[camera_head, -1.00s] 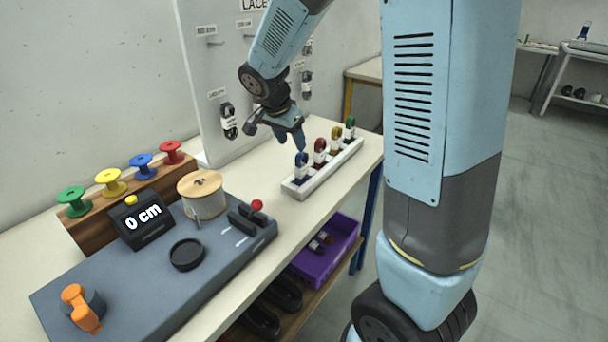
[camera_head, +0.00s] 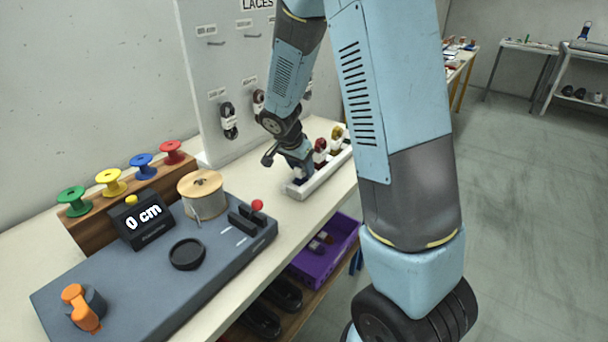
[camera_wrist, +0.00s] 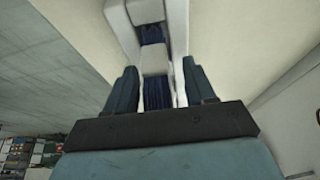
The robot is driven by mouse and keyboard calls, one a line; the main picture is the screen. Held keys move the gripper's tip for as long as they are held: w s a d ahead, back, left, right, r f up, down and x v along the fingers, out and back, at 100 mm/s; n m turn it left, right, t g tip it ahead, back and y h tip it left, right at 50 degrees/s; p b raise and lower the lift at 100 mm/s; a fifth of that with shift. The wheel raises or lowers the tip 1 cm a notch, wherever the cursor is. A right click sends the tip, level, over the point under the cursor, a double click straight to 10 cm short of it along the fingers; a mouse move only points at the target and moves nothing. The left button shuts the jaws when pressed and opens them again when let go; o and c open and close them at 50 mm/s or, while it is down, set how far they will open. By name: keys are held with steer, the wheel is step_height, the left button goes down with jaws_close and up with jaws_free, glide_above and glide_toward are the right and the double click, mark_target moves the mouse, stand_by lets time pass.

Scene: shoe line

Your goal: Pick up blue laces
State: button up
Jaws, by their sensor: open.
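The blue laces (camera_wrist: 157,92), a dark blue bundle with a white band, stand in the near-left end of a white rack (camera_head: 322,178) on the bench. My gripper (camera_head: 296,166) is over that end and hides most of the bundle in the head view. In the wrist view, the open fingers of my gripper (camera_wrist: 160,70) lie on either side of the bundle, with gaps visible. Red laces (camera_head: 320,150) and yellow laces (camera_head: 337,138) stand farther along the rack.
A lace display board (camera_head: 215,80) stands behind the rack. A grey machine (camera_head: 160,265) with a 0 cm display and coloured spools (camera_head: 142,165) fill the bench to the left. A purple crate (camera_head: 325,255) sits below the bench edge.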

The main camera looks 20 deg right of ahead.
steer(key=shift+w+d+f, duration=0.1)
steer(key=shift+f, duration=0.2)
jaws_close()
stand_by(0.4)
